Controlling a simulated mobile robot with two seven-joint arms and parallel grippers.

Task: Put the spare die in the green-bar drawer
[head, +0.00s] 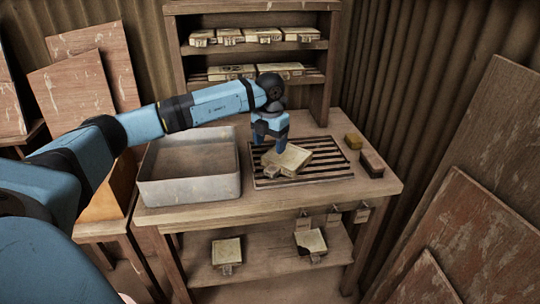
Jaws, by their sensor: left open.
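A pale, flat, square block with a small tab (293,157) lies slightly turned on a dark slatted rack (325,172) on the bench; it looks like a die. Similar pale blocks lie on the shelves, so I cannot tell which one is the spare die. My left gripper (271,142) points down just behind and above the block on the rack. It is open and seems empty; whether it touches the block is unclear. I see no drawer with a green bar. My right gripper is not in view.
A grey metal tray (190,199) stands left of the rack. Pale blocks fill a back shelf (255,47). Two more lie on the lower shelf (270,250). Small tags (303,221) hang at the front edge.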

